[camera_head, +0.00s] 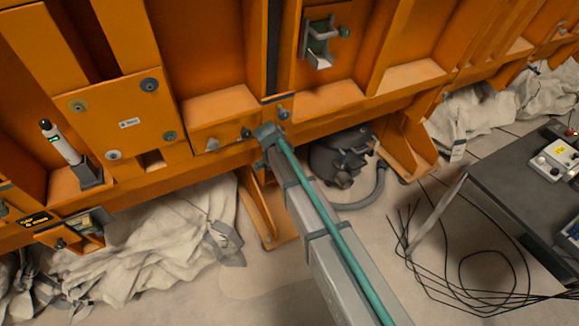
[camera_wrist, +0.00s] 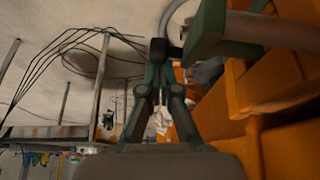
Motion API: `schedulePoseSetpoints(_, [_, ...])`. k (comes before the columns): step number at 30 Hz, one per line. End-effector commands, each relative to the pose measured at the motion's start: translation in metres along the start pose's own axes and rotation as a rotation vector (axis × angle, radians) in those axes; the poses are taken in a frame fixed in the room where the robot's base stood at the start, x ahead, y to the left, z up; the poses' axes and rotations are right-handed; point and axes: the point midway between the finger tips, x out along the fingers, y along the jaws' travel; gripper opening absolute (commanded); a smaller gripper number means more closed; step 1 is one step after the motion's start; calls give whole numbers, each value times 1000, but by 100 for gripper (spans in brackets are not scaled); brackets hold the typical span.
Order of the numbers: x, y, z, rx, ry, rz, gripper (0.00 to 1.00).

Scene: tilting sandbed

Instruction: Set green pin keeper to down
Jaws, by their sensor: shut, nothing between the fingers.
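A small bracket with a green back plate (camera_head: 317,44) and a pale bar with a round green end (camera_head: 343,32) is on the orange frame at the upper middle of the head view; I cannot tell for sure that it is the green pin keeper. The head view does not clearly show the gripper.
Orange frame ribs (camera_wrist: 275,160) fill the right of the wrist view. A grey beam with a teal strip (camera_head: 325,235) crosses the lower middle of the head view. A dark pump (camera_head: 340,157), pale cloth bundles (camera_head: 165,240), loose black wires (camera_head: 480,275) and a dark table (camera_head: 505,185) stand around.

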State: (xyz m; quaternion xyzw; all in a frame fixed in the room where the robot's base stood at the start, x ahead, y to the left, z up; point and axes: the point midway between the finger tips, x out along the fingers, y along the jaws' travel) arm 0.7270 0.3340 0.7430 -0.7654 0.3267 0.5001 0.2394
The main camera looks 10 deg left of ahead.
Motion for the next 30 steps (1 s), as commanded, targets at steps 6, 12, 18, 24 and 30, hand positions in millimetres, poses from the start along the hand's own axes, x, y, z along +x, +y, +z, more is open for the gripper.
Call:
schedulePoseSetpoints(6, [0, 0, 0, 0, 0, 0, 0])
schedulePoseSetpoints(12, [-7, 0, 0, 0, 0, -1, 0])
schedulePoseSetpoints(18, [-36, 0, 0, 0, 0, -3, 0])
schedulePoseSetpoints(24, [-75, 0, 0, 0, 0, -3, 0])
schedulePoseSetpoints(30, [-105, 0, 0, 0, 0, -2, 0])
